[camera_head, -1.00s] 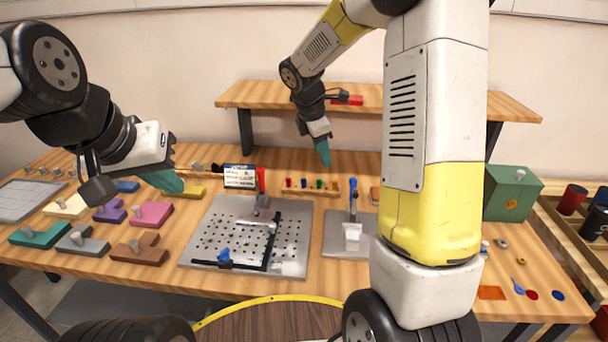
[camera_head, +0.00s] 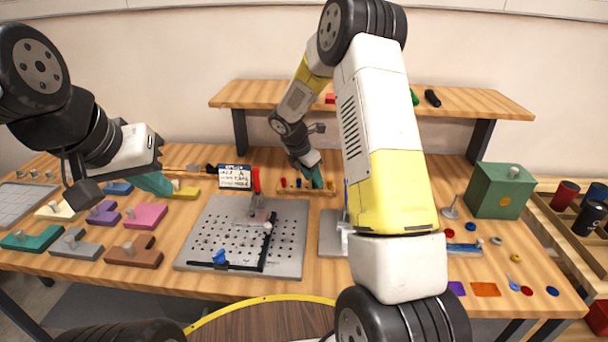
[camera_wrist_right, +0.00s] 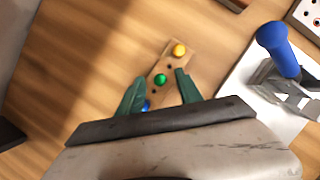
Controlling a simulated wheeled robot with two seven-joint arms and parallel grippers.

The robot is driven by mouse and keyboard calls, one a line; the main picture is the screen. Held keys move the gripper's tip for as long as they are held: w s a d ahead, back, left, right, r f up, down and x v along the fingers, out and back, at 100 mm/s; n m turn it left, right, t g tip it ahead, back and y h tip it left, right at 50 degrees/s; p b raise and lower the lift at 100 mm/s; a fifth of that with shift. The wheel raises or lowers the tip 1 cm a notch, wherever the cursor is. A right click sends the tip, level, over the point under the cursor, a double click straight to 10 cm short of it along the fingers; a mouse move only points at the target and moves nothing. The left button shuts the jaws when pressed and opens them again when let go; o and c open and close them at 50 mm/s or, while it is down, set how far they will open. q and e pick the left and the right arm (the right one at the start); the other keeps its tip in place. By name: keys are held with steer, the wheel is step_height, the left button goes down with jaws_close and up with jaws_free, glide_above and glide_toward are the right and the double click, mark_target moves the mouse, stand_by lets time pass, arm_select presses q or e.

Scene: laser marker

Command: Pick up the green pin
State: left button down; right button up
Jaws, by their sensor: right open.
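The green pin (camera_wrist_right: 160,80) stands upright in a narrow wooden block (camera_wrist_right: 160,65), between a yellow pin (camera_wrist_right: 179,50) and a blue pin (camera_wrist_right: 147,105), in the right wrist view. My right gripper (camera_wrist_right: 158,88) is open, with its teal fingers on either side of the block and the green pin between them; I cannot tell its height above the pin. In the head view the right gripper (camera_head: 313,178) is over the right part of the block (camera_head: 290,191) and hides the green pin. My left gripper (camera_head: 155,184) is over the coloured blocks at the left; its opening is unclear.
A perforated metal plate (camera_head: 200,250) lies in front of the pin block. A fixture with a blue handle (camera_wrist_right: 277,48) stands to the right of the gripper in the wrist view. A small sign (camera_head: 235,177) stands left of the block. A shelf (camera_head: 270,98) is behind.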

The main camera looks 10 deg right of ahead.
steer(key=shift+d+f, duration=0.1)
steer(key=shift+f, duration=0.2)
jaws_close()
steer(key=shift+r, duration=0.1)
steer(key=shift+r, duration=0.45)
steer(key=r, duration=0.2)
steer(key=shift+s+r, duration=0.35)
steer(key=s+a+r, duration=0.1)
steer(key=s+a, duration=0.2)
steer(key=s, duration=1.1)
steer(key=shift+s+a+r, duration=0.15)
steer(key=shift+s+a, duration=0.25)
